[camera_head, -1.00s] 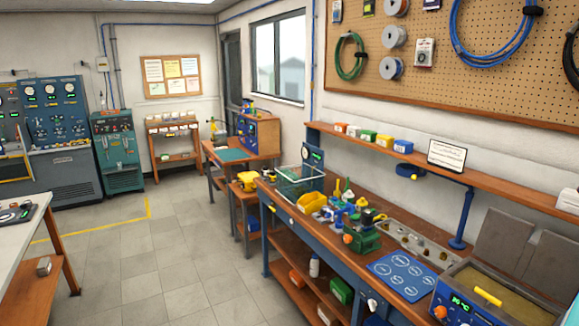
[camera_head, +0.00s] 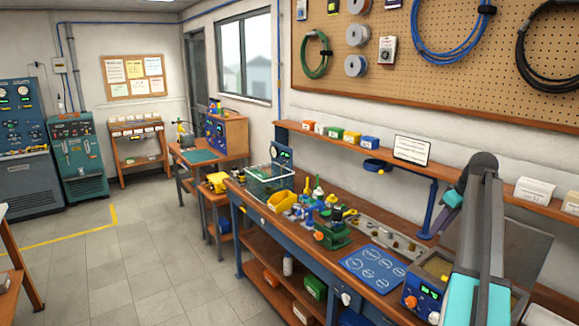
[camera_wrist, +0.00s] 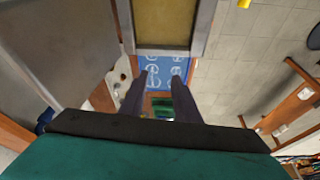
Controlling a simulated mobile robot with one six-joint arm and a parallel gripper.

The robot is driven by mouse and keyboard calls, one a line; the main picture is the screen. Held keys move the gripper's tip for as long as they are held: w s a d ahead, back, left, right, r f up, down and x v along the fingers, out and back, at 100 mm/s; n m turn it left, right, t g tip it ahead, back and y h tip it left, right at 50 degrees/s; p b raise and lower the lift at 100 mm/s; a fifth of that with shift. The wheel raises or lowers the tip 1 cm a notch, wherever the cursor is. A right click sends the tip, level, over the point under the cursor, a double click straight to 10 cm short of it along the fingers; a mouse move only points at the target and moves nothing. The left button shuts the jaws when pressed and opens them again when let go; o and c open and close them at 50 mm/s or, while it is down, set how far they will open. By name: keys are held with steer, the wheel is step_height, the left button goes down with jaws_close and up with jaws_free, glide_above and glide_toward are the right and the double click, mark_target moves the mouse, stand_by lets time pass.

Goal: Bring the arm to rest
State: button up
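My arm (camera_head: 487,240) rises at the right of the head view, with grey and teal links in front of the bench and shelf. My gripper (camera_wrist: 159,78) shows in the wrist view with its two dark fingers apart and nothing between them. Beyond the fingers lie a blue mat (camera_wrist: 158,68) with white outlines and a green thing low in the gap. The blue mat also shows on the bench in the head view (camera_head: 372,266).
A blue bath unit (camera_head: 422,292) is partly hidden by my arm. A shelf (camera_head: 470,184) runs above. The floor (camera_head: 150,270) at left is clear.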

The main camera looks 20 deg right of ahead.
steer(key=w+a+f+m+g, duration=0.1)
steer(key=w+a+f, duration=0.2)
steer(key=a+f, duration=0.9)
steer(key=w+a+f+g, duration=0.1)
steer(key=w+a+f, duration=0.2)
steer(key=a+f, duration=0.85)
steer(key=s+a+f+g, duration=0.1)
steer(key=s+a+f, duration=0.45)
steer(key=a, duration=0.45)
steer(key=s+a+f+m+h, duration=0.1)
steer(key=s+a+f, duration=0.3)
steer(key=a+f, duration=0.5)
steer(key=s+a+f+g, duration=0.1)
steer(key=s+a+f, duration=0.35)
steer(key=a, duration=0.75)
steer(key=s+d+f+g+b, duration=0.1)
steer(key=s+f+g+b, duration=0.4)
steer(key=s+f, duration=2.1)
steer(key=f+b, duration=0.1)
steer(key=b, duration=0.4)
steer(key=shift+f+g, duration=0.2)
steer(key=shift+g, duration=0.1)
steer(key=shift+d, duration=0.15)
